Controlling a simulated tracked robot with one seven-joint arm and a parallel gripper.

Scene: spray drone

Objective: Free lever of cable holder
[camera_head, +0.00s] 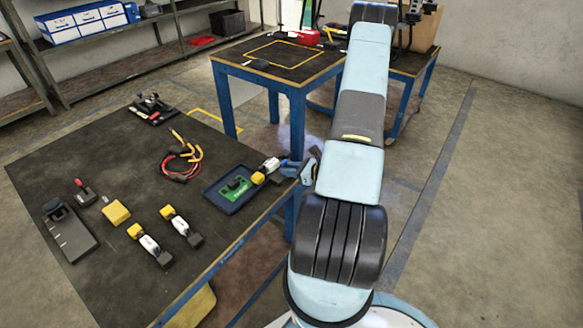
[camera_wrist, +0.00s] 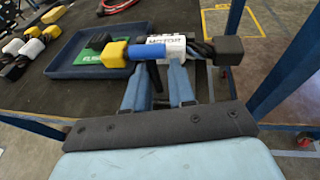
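My gripper (camera_head: 300,170) is by the right edge of the workbench. In the wrist view its two blue fingers (camera_wrist: 157,75) reach a white part marked MOTOR (camera_wrist: 175,43), with a yellow end and a black end. The fingers look closed on this motor, though the contact is partly hidden. The motor lies across the blue tray's right edge, and its black end shows beyond the tray. I cannot tell for sure which object is the cable holder. A black clamp-like device (camera_head: 152,108) stands at the bench's far side, and a black plate with a raised part (camera_head: 68,230) at the left; their levers are unclear.
The blue tray (camera_head: 210,197) holds a green board (camera_head: 237,186). Red and yellow cables (camera_head: 182,162), a yellow block (camera_head: 116,212) and two more motor parts (camera_head: 180,224) lie on the dark bench (camera_head: 95,155). A second table (camera_head: 285,60) stands behind. Open floor is at the right.

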